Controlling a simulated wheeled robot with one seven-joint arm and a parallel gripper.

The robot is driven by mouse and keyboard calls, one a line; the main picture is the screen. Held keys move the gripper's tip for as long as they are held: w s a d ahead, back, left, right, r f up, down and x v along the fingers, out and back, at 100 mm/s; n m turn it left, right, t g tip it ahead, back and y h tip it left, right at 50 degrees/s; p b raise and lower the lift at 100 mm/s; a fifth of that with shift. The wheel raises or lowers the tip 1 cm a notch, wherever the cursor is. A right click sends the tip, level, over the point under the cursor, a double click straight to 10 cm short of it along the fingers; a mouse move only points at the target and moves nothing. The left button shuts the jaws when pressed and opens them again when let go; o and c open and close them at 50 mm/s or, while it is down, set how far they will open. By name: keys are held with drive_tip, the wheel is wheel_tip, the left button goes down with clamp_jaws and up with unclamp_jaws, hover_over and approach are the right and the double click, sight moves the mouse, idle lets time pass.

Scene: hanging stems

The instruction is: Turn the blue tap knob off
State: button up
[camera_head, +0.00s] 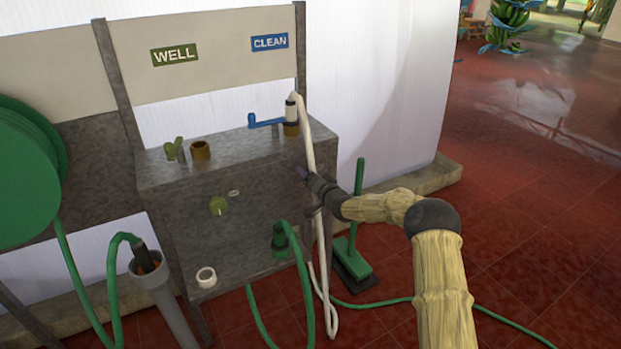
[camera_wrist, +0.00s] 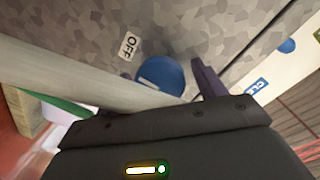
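The round blue knob (camera_wrist: 162,74) shows in the wrist view on a speckled grey panel, beside a white OFF label (camera_wrist: 128,45). A pale band, seemingly the hose, covers part of the knob. My gripper (camera_head: 303,173) is at the right end of the bench's front face in the head view, where it hides the knob. In the wrist view, one dark finger (camera_wrist: 207,80) stands just right of the knob, with a small gap between them. The other finger is hidden. The visible finger stands well off the gripper's middle, so the gripper looks open.
The white hose (camera_head: 309,140) hangs from the bench top close by my gripper. A blue lever tap (camera_head: 265,121) stands under the CLEAN sign (camera_head: 269,42). A green knob (camera_head: 218,206) is left on the front face. A green brush (camera_head: 353,258) stands below my arm.

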drive_tip(key=p+v, duration=0.1)
drive_tip(key=v, duration=1.6)
drive_tip(key=shift+p, duration=0.4)
drive_tip(key=shift+s+d, duration=0.1)
drive_tip(key=shift+s, duration=0.1)
